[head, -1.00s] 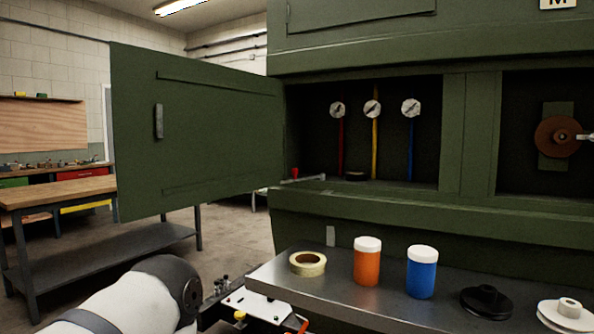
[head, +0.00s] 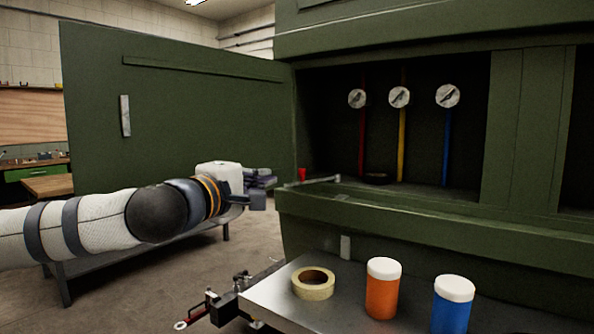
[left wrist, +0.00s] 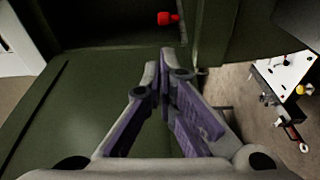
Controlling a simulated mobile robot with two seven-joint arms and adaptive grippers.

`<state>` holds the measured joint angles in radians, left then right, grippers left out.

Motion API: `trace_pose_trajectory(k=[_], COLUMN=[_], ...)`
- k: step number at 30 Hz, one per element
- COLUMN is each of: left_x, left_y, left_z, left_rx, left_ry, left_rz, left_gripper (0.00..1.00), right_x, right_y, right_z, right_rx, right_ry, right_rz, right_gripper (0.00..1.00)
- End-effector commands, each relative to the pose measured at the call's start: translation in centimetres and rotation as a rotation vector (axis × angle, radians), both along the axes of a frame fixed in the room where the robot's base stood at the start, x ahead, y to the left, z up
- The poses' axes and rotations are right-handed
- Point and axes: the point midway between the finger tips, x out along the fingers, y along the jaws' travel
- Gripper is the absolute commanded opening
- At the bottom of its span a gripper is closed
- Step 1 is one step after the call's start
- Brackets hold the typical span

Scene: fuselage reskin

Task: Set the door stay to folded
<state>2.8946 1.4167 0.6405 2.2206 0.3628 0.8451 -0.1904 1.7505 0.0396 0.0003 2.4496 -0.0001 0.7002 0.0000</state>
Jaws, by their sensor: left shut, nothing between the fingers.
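The door stay (head: 318,182) is a thin grey bar at the lower left corner of the gauge bay, reaching from the door's hinge side onto the sill. A red knob (head: 301,174) stands at its left end; a red knob also shows at the top of the left wrist view (left wrist: 168,18). The green door (head: 190,110) stands open to the left. My left gripper (head: 265,183) is in front of the door's lower right part, just left of the knob and apart from it. In the left wrist view its fingers (left wrist: 165,66) are together and empty. My right gripper is not in view.
A grey table (head: 345,310) in front holds a tape roll (head: 313,283), an orange jar (head: 383,290) and a blue jar (head: 452,305). Gauges (head: 399,97) on coloured pipes sit inside the bay. A workbench (head: 150,245) stands behind my left arm.

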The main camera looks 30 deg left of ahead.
Motion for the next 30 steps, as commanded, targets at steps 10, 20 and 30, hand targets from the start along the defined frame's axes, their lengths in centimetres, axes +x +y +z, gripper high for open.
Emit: trace_pose_trajectory(k=[10,20,30], left_x=[0.2,5.9,9.9], left_y=[0.1,0.6,1.0], left_z=[0.0,-0.1,0.1], left_rx=[0.0,0.005,0.001], left_ry=[0.0,0.003,0.0], left_rz=[0.002,0.002,0.001], left_gripper=[0.0,0.0,0.0], right_x=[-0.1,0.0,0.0], right_y=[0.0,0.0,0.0], right_z=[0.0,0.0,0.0], right_rx=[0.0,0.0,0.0], right_ry=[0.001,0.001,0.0], right_rz=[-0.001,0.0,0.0], right_gripper=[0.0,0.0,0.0])
